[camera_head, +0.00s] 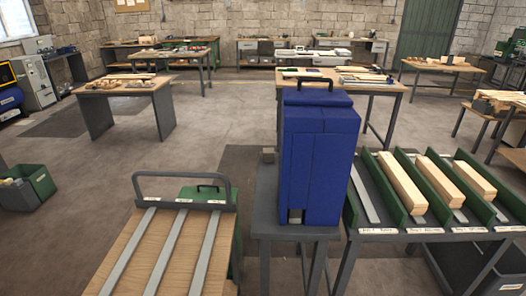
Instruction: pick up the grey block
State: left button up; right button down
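A small grey block (268,155) sits at the far left corner of the dark grey stand (263,215) in the middle foreground. It is just left of a tall blue padded box-like object (318,160) that covers most of the stand's top. A small greyish patch (295,215) shows at the blue object's lower front; I cannot tell whether it is a separate piece. Neither of my grippers is in view.
A wooden bench with metal strips (150,250) and a grey hoop rail (180,174) stands left of the stand. A rack with green dividers (392,188) and wooden beams (400,183) stands right. Open floor (100,180) lies left, with a green bin (28,188).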

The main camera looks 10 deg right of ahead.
aim_at(268, 153)
jog(key=u, duration=0.3)
jog(key=j+u, duration=0.35)
jog(key=i+j+u, duration=0.15)
jog(key=j+u, duration=0.15)
jog(key=j, duration=0.2)
jog(key=i+j+u, duration=0.15)
jog(key=j+u, duration=0.2)
jog(key=i+j+u, duration=0.8)
jog(key=i, duration=0.3)
jog(key=i+j+z, duration=0.1)
jog(key=i+z, duration=0.2)
jog(key=i, duration=0.15)
jog(key=i+j+z, duration=0.25)
jog(key=i, duration=0.2)
jog(key=i+l+z, duration=0.15)
jog(key=z, duration=0.25)
jog(key=i+z, duration=0.6)
jog(key=z, duration=0.15)
jog(key=i+z, duration=0.35)
jog(key=i+l+z, duration=0.1)
jog(key=i+z, duration=0.2)
jog(key=i, duration=0.4)
jog(key=i+z, duration=0.3)
jog(key=i, duration=0.4)
jog(key=i+z, duration=0.4)
jog(key=i+j+z, duration=0.5)
jog(key=i+z, duration=0.25)
jog(key=i+j+z, duration=0.2)
jog(key=j+z, duration=0.15)
